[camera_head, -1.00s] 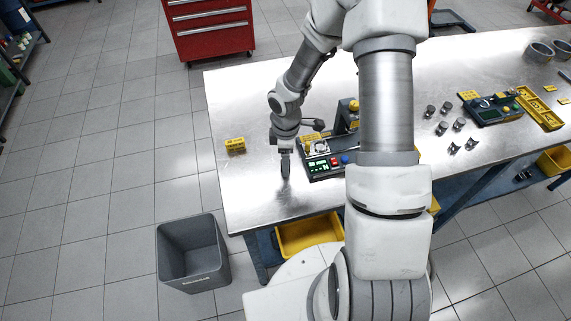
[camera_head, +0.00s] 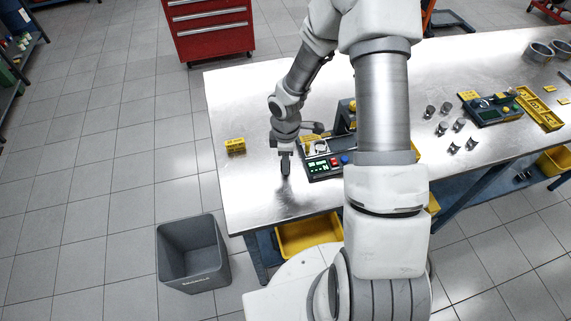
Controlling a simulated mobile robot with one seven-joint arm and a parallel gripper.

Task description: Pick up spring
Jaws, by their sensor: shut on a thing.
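My gripper (camera_head: 285,166) points down at the left part of the metal table (camera_head: 242,184), just left of the device with green, red and blue buttons (camera_head: 325,165). Its fingers look close together and low, near the table top. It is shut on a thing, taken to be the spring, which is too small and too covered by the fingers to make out. I cannot tell whether the fingertips touch the table.
A yellow block (camera_head: 235,146) lies left of my gripper. Several small metal parts (camera_head: 459,125) and a dark device (camera_head: 490,109) are at the right. A grey bin (camera_head: 192,252) stands on the floor. The table's front left is clear.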

